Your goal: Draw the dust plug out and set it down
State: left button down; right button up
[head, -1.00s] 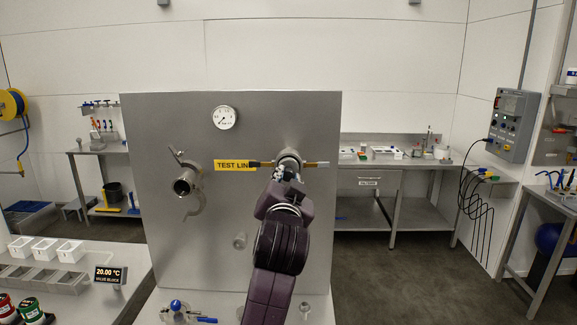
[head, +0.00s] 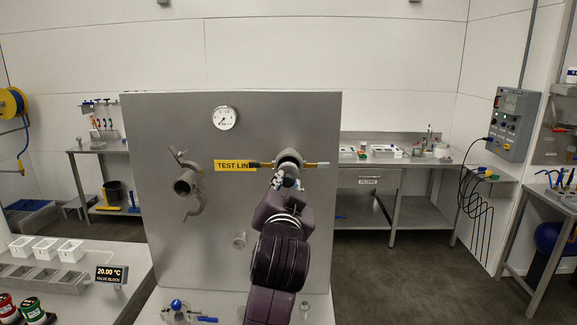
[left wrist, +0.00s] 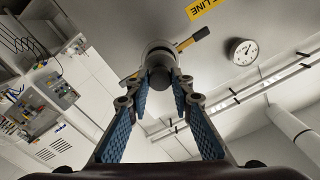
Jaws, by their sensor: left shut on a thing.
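A grey panel (head: 260,225) carries a metal port (head: 289,157) with black and orange handles, to the right of the yellow TEST LINE label (head: 235,166). My left gripper (head: 287,179) is just below and in front of this port. In the left wrist view, the gripper's (left wrist: 159,88) blue-padded fingers close at their tips on the dust plug (left wrist: 159,80), a dark round piece. It lies in line with the port (left wrist: 158,52); I cannot tell whether they touch. The fingers largely hide the plug in the head view. My right gripper is out of view.
A gauge (head: 224,118) sits above. A blue-handled valve (head: 177,305) stands on the bench below. White trays (head: 70,247) stand at lower left.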

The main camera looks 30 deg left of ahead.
aim_at(287, 182)
pick_arm(q)
jog(key=shift+p+v, duration=0.4)
jog(key=shift+v, duration=1.65)
jog(key=s+d+f+m+t+h+b, duration=0.1)
jog(key=d+f, duration=0.4)
jog(key=f, duration=0.5)
jog(key=s+d+f+m+h+b, duration=0.3)
jog(key=s+d+f+h+b, duration=0.2)
jog(key=f, duration=0.5)
jog(key=s+d+f+m+t+h+b, duration=0.1)
jog(key=s+d+f+m+h+b, duration=0.1)
jog(key=d+f, duration=0.4)
notch_tip(287, 182, down, 4)
jog(key=s+h+b, duration=0.1)
jog(key=s, duration=0.1)
jog(key=shift+s+t, duration=0.3)
jog(key=shift+s, duration=0.05)
jog(key=shift+a+r, duration=0.1)
